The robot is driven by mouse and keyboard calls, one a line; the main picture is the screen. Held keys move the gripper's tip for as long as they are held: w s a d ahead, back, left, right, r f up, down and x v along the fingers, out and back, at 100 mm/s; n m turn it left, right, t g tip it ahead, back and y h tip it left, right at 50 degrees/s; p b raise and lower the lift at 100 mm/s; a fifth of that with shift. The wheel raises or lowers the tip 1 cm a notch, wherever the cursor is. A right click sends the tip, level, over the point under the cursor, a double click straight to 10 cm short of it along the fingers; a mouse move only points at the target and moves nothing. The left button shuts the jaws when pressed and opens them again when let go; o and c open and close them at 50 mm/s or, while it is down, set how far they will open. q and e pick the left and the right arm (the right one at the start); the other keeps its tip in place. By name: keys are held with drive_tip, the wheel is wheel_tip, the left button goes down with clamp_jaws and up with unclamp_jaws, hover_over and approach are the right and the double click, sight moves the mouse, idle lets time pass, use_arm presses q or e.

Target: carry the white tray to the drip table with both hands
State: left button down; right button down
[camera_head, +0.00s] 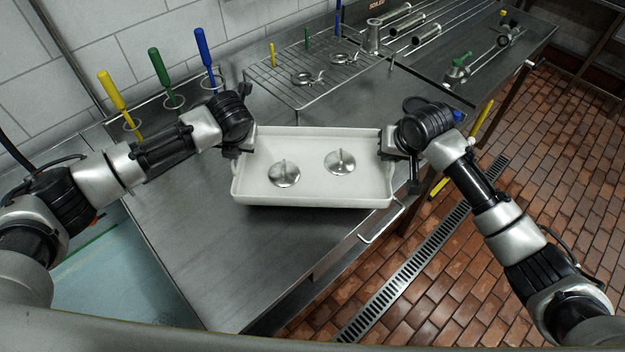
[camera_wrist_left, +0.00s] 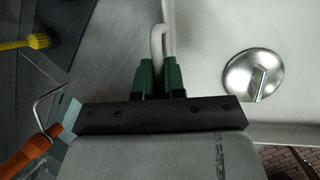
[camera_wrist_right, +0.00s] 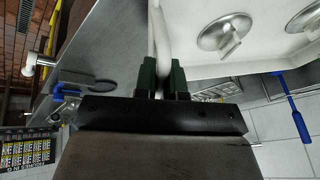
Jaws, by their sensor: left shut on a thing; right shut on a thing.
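The white tray (camera_head: 315,196) is at or over the steel table in the middle of the head view; I cannot tell whether it touches the surface. Two round metal discs with upright handles, a left one (camera_head: 284,174) and a right one (camera_head: 340,161), lie in it. My left gripper (camera_wrist_left: 161,75) is shut on the tray's left handle (camera_wrist_left: 157,40). My right gripper (camera_wrist_right: 161,75) is shut on the tray's right handle (camera_wrist_right: 158,35). In the head view, the fingertips of both grippers are largely hidden by the wrists.
A wire rack (camera_head: 310,78) with small metal parts lies behind the tray. Yellow (camera_head: 111,90), green (camera_head: 158,66) and blue (camera_head: 203,46) handled tools stand in rings at the back left. The steel table's (camera_head: 190,235) front left is bare. A floor drain (camera_head: 420,262) runs at right.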

sight(387, 166)
use_arm(q)
drive_tip(key=shift+a, duration=0.1)
use_arm(e)
drive_tip(key=shift+d+f, duration=0.1)
drive_tip(key=shift+d, duration=0.05)
